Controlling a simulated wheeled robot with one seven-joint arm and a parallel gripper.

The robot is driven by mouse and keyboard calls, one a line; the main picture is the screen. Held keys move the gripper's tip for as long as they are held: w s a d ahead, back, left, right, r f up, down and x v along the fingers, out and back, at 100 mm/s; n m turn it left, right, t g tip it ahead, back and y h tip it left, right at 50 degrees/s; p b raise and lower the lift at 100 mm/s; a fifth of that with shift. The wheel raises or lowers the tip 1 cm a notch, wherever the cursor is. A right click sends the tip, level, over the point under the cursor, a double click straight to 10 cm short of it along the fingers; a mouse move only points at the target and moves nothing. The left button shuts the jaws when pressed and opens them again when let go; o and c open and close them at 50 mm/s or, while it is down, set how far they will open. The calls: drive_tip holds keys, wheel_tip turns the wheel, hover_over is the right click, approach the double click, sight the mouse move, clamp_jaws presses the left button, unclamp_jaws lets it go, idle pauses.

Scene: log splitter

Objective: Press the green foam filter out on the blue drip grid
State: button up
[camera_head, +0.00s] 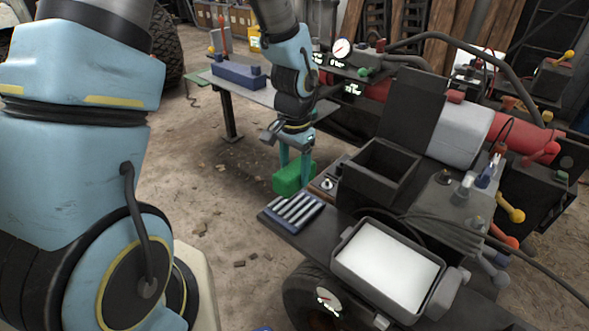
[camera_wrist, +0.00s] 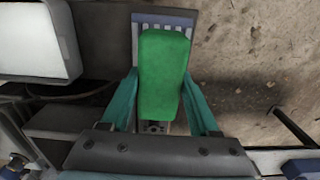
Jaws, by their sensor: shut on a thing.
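The green foam filter (camera_head: 293,178) is a bright green block. My gripper (camera_head: 295,158) is shut on it, and the block hangs below the fingers in the head view. In the wrist view the foam filter (camera_wrist: 164,75) lies between my two teal fingers (camera_wrist: 160,103). The blue drip grid (camera_head: 293,211) is a small blue-framed tray with pale bars at the front left corner of the dark machine deck. In the head view the foam is up and behind the grid. In the wrist view it covers most of the grid (camera_wrist: 189,20); contact is not visible.
A tray with a white surface (camera_head: 388,262) stands right of the grid. An open dark box (camera_head: 378,170) stands behind it, with hoses and coloured levers further right. A workbench with a blue block (camera_head: 237,73) is at the back. Bare dirt floor lies left of the deck.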

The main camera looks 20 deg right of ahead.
drive_tip(key=shift+f+b, duration=2.55)
drive_tip(key=shift+f, duration=0.55)
drive_tip(key=shift+f+b, duration=0.4)
drive_tip(key=shift+f, duration=0.25)
wheel_tip(320, 180, up, 8)
drive_tip(key=p, duration=0.7)
drive_tip(key=shift+r, duration=0.1)
